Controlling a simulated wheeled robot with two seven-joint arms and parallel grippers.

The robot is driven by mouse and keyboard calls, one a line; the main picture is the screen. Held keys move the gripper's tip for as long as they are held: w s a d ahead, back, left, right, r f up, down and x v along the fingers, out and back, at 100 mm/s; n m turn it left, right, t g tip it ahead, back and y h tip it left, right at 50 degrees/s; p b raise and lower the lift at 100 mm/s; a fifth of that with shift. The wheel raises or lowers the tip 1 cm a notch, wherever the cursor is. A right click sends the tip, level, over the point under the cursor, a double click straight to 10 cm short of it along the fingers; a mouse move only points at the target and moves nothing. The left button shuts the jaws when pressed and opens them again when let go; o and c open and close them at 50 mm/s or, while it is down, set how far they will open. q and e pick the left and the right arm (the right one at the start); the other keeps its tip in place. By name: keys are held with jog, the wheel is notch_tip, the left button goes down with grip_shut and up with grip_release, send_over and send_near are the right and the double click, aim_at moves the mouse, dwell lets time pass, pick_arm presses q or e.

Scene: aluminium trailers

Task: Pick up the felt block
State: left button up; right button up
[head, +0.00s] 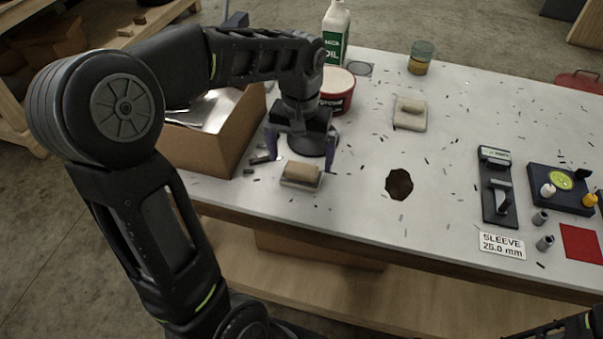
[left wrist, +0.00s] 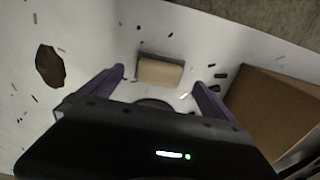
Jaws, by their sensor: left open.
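A small block with a tan top and a grey base (head: 302,173) lies on the white table near its front edge. It also shows in the left wrist view (left wrist: 160,72), just beyond the space between the fingertips. A second block, with a tan grip on a pale, wider pad (head: 410,122), lies farther back to the right. I cannot tell for sure which is the felt one. My left gripper (head: 300,158) is open and empty, pointing down above and just behind the nearer block; its purple fingers (left wrist: 160,80) are apart. My right gripper is out of view.
A cardboard box (head: 207,145) stands close left of the left gripper. A red tub (head: 338,93), an oil bottle (head: 336,35) and a jar (head: 421,58) stand behind. A dark stain (head: 399,184) lies right of the nearer block. Small dark bits are scattered about.

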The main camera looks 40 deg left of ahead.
aim_at(302, 168)
pick_arm(q)
jog(key=shift+w+f, duration=0.1)
jog(key=shift+f, duration=2.55)
jog(key=c, duration=1.5)
notch_tip(302, 168, up, 10)
jog(key=shift+r, duration=0.1)
